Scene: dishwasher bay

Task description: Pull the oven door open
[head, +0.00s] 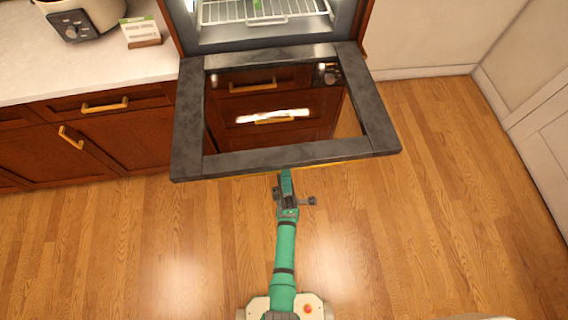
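The oven door (190,105) is a dark grey frame with a glass pane. It is swung down and juts out roughly level from the oven (275,30), whose inside shows with a white wire rack (230,14). A thin yellow strip, maybe the handle, shows just under the door's front edge. My gripper (286,178) is at the middle of that front edge, with its tip partly hidden beneath the door. I cannot tell whether its fingers touch or grip the strip.
A white counter (110,70) with a cooker (85,15) and a small box (141,32) lies to the left, above brown cabinets (125,140). A pale wall (425,35) and a white door or panel (545,135) stand at right. The wood floor (450,190) is clear.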

